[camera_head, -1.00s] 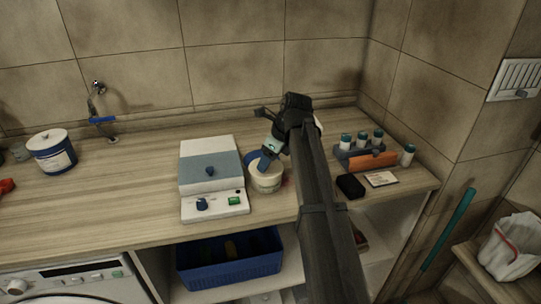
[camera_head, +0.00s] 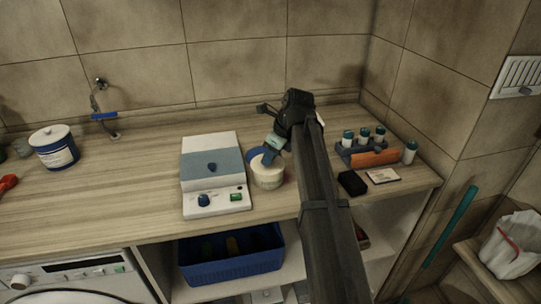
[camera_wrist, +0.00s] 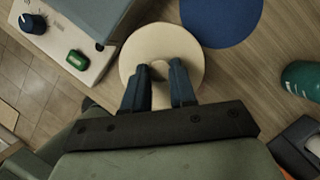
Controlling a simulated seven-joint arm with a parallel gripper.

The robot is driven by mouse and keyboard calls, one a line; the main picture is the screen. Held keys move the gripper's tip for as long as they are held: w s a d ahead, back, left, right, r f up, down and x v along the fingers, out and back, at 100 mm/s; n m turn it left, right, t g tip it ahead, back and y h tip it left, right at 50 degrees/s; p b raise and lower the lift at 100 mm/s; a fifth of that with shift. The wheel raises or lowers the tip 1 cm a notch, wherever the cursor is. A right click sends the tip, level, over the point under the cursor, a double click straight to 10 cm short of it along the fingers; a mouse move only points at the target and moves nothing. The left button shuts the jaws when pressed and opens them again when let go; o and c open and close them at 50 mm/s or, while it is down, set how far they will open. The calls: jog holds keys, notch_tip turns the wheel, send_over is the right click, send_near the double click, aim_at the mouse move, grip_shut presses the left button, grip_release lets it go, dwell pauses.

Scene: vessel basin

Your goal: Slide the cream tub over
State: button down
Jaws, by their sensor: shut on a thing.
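The cream tub (camera_head: 268,178) is a small, round, pale tub standing upright on the wooden counter, close to the right side of the white and grey-blue device. Its round cream top (camera_wrist: 150,45) fills the middle of the wrist view. My gripper (camera_head: 268,157) reaches down onto the tub from behind and right in the head view. In the wrist view my gripper (camera_wrist: 159,78) has both dark blue fingers at the tub's top, shut on a small raised part of it. A flat blue disc (camera_wrist: 222,18) lies on the counter beside the tub, partly hidden behind it in the head view.
The device (camera_head: 216,200), with a blue knob and green switch, stands just left of the tub. Right are a rack of teal-capped vials (camera_head: 363,150), a black block (camera_head: 351,183) and a card (camera_head: 382,176). A blue-banded tub (camera_head: 54,150) stands far left. The counter's front edge is near.

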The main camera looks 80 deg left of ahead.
jog(key=shift+a, duration=0.1)
jog(key=w+a, duration=0.1)
jog(key=a, duration=1.1)
jog(key=shift+w+a, duration=0.15)
jog(key=shift+a, duration=0.15)
dwell(0.4)
jog(key=c, duration=0.8)
grip_release()
jog(key=shift+c, duration=0.2)
jog(key=shift+r, duration=0.1)
jog(key=v, duration=1.3)
jog(key=shift+d+r, duration=0.25)
jog(key=shift+w, duration=0.1)
